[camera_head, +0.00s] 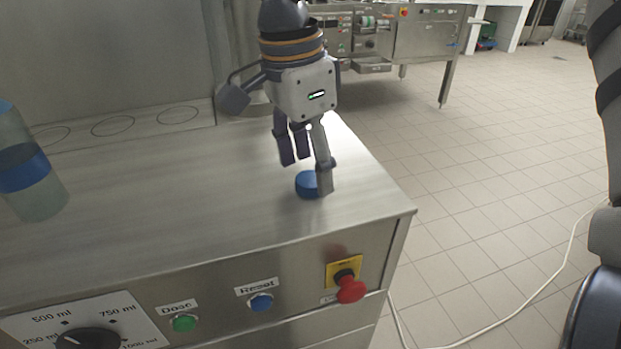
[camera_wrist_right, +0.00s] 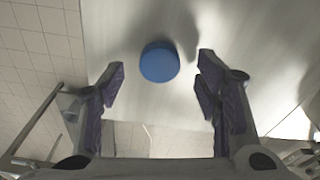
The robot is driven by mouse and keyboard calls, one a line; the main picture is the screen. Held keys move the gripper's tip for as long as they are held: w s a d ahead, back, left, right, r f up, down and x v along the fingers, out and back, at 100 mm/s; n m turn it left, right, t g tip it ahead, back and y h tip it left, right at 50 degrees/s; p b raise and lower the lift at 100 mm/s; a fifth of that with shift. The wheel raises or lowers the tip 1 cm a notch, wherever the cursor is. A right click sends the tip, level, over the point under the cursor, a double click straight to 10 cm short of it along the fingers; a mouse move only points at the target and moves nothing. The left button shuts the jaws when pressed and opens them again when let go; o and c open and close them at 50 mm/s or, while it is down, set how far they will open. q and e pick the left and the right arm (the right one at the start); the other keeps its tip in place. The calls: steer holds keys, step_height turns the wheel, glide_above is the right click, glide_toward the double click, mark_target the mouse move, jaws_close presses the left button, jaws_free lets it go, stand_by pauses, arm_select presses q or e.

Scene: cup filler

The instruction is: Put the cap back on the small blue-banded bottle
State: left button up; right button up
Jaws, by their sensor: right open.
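A blue cap (camera_head: 306,184) lies on the steel worktop near its right end. It also shows in the right wrist view (camera_wrist_right: 160,62), beyond and between the fingertips. My right gripper (camera_head: 304,178) points down at the cap, and one finger hides the cap's right side in the head view. In the wrist view this gripper (camera_wrist_right: 160,82) is open with nothing between its fingers. A clear bottle with a blue band (camera_head: 28,165) stands at the left edge of the head view, cut off by the frame; its top is barely in view. My left gripper is not in view.
The steel worktop (camera_head: 170,200) is bare between bottle and cap. Outlined circles mark a ledge (camera_head: 112,126) at the back. The front panel has a dose dial (camera_head: 88,340), green (camera_head: 184,323) and blue (camera_head: 260,302) buttons, and a red emergency stop (camera_head: 350,289). Tiled floor lies right.

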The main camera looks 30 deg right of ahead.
steer(key=shift+d+f, duration=0.1)
steer(key=shift+f, duration=0.7)
steer(key=shift+c, duration=0.6)
steer(key=c, duration=0.7)
steer(key=shift+o, duration=0.2)
steer(key=shift+r, duration=0.1)
